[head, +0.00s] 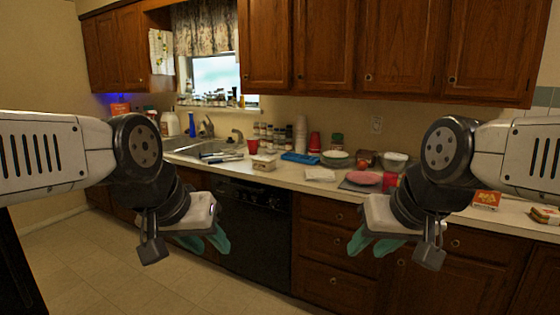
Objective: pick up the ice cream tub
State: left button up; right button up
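A small pale, box-like tub (264,162) stands on the counter just right of the sink. It may be the ice cream tub, but its label is too small to read. My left gripper (205,242) hangs in front of the dark dishwasher, below counter height and nearer to me than the tub. Its teal fingers are apart and empty. My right gripper (372,244) hangs in front of the wooden drawers, also with its teal fingers apart and empty. Neither gripper touches anything on the counter.
The sink (205,146) lies left of the tub. A red cup (252,146), a blue tray (299,158), bowls (394,161) and a pink plate (363,178) clutter the counter. A red and yellow box (487,199) stands at right. Upper cabinets overhang the back.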

aim_at(262, 163)
jog(key=i+z, duration=0.1)
jog(key=i, duration=0.7)
jog(key=i+j, duration=0.1)
jog(key=i, duration=0.65)
jog(key=i+j+z, duration=0.2)
jog(key=i+j, duration=1.2)
